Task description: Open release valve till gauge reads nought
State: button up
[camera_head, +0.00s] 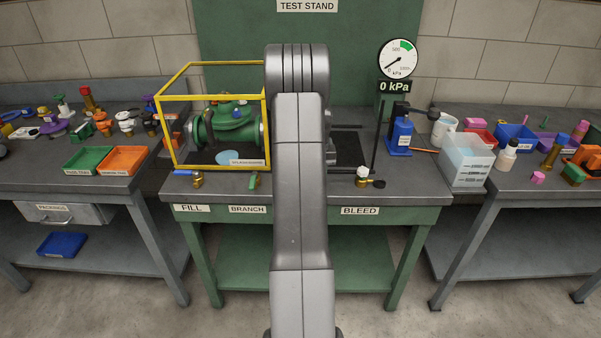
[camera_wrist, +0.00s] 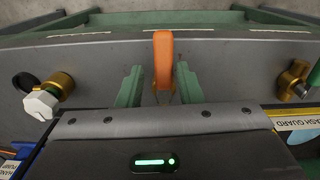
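The round gauge (camera_head: 397,58) stands on a post at the back right of the green bench. Its needle points to the lower left, and the display (camera_head: 395,87) below reads 0 kPa. In the wrist view an orange valve handle (camera_wrist: 163,50) stands between the two green fingers of my gripper (camera_wrist: 159,68). The fingers are apart, with gaps beside the handle. In the head view my arm hides the gripper and this handle. A brass valve with a pale knob (camera_head: 363,174) sits near the BLEED label (camera_head: 360,211); which valve is the release valve is unclear.
A yellow frame (camera_head: 213,97) surrounds a green valve body (camera_head: 230,124) left of my arm. FILL (camera_head: 191,208) and BRANCH (camera_head: 247,209) labels mark the bench's front edge, with small valves above. Cluttered benches flank both sides.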

jog(key=shift+a+r+p, duration=0.1)
jog(key=shift+r+p, duration=1.8)
jog(key=shift+r, duration=1.15)
notch_tip(320, 180, up, 14)
jog(key=b, duration=0.2)
jog(key=shift+f, duration=0.15)
jog(key=shift+f, duration=0.15)
notch_tip(320, 180, down, 15)
jog(key=shift+r+p, duration=0.15)
jog(key=shift+p, duration=0.4)
jog(key=shift+f+b, duration=0.45)
jog(key=shift+f, duration=0.25)
